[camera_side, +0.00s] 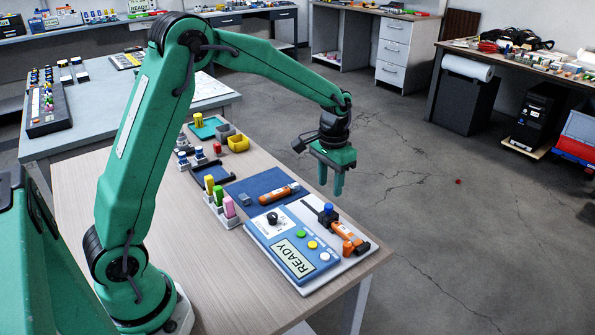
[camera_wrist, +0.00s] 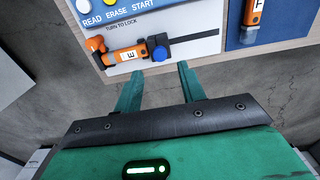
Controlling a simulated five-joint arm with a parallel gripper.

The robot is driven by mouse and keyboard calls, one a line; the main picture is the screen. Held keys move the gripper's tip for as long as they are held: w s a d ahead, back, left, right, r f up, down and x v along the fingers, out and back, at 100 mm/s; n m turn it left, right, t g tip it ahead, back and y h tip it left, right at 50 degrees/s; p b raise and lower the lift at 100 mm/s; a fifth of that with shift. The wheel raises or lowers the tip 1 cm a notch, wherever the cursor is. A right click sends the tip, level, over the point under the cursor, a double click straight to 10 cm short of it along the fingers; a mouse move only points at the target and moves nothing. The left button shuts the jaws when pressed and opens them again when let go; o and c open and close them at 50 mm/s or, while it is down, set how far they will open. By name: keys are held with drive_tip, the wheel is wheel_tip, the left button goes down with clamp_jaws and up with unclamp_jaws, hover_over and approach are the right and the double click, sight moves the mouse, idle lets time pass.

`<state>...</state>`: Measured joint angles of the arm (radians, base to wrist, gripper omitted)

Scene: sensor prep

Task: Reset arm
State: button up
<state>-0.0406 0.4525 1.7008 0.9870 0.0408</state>
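My gripper (camera_side: 333,184) hangs from my green arm beyond the table's right edge, fingers pointing down. In the wrist view my gripper (camera_wrist: 158,73) shows two green fingers spread apart with nothing between them. A blue device (camera_side: 292,245) with a screen reading READY, a black knob and coloured buttons lies on a pale plate. An orange tool (camera_side: 348,238) with a blue knob lies beside it, and it also shows in the wrist view (camera_wrist: 123,54). A second orange tool (camera_side: 278,194) lies on a dark blue mat (camera_side: 247,184).
Open floor lies to the right; other benches stand behind.

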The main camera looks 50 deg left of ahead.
drive_tip(key=shift+s+r, duration=0.35)
drive_tip(key=shift+r, duration=0.25)
drive_tip(key=s+d+r+t, duration=0.1)
drive_tip(key=s+r+t, duration=0.2)
drive_tip(key=s+r, duration=0.7)
drive_tip(key=s+r+t, duration=0.1)
drive_tip(key=s+t, duration=0.1)
drive_tip(key=s, duration=1.2)
drive_tip(key=shift+s+d+r+t, duration=0.2)
drive_tip(key=shift+d+r+t, duration=0.1)
drive_tip(key=shift+d+r, duration=0.15)
drive_tip(key=shift+o, duration=0.4)
drive_tip(key=shift+o, duration=0.4)
drive_tip(key=shift+w, duration=0.1)
